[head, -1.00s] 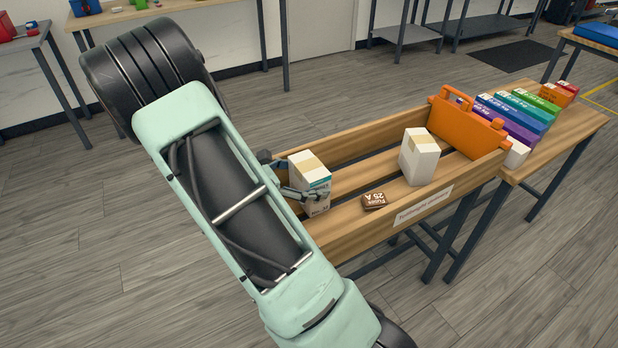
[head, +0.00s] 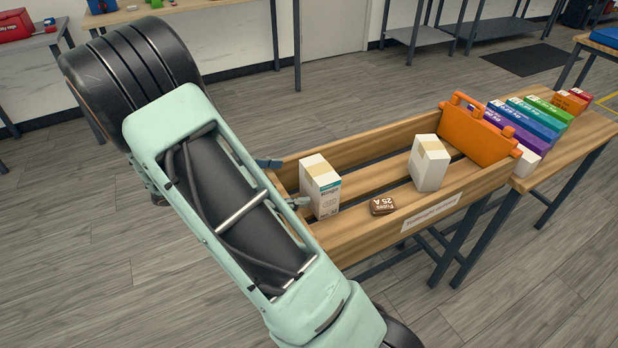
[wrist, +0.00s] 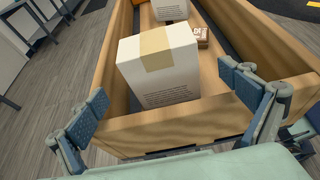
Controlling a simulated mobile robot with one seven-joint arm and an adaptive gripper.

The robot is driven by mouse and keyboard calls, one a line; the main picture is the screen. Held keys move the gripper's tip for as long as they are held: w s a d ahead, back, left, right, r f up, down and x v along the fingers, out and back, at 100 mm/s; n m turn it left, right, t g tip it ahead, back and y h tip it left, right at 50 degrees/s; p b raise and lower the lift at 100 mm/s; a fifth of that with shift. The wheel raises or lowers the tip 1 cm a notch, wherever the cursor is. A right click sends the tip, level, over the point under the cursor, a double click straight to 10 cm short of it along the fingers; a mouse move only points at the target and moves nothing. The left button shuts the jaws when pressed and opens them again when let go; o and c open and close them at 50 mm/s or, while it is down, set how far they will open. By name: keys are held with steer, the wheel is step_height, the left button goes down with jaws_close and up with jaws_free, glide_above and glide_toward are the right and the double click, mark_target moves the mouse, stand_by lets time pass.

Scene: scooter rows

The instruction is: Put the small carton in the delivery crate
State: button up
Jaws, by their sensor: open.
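A white carton (head: 320,190) with a tan tape strip and printed side stands upright inside the wooden delivery crate (head: 345,238), at its left end. My gripper (head: 283,182) is open and empty at that end, its fingers left of the carton. In the wrist view the open fingers (wrist: 165,100) are spread on either side, nearer the camera than the carton (wrist: 165,78), with a gap to it. The crate's end wall (wrist: 185,136) lies below the carton there. My arm hides part of the crate's left end in the head view.
In the crate also stand another white carton (head: 428,165), a brown fuse box (head: 382,205) and an orange case (head: 478,135) at the right end. Several coloured boxes (head: 530,120) stand in a row on the table (head: 585,132) beyond it. Floor to the left is open.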

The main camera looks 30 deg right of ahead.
steer(key=shift+v, duration=1.8)
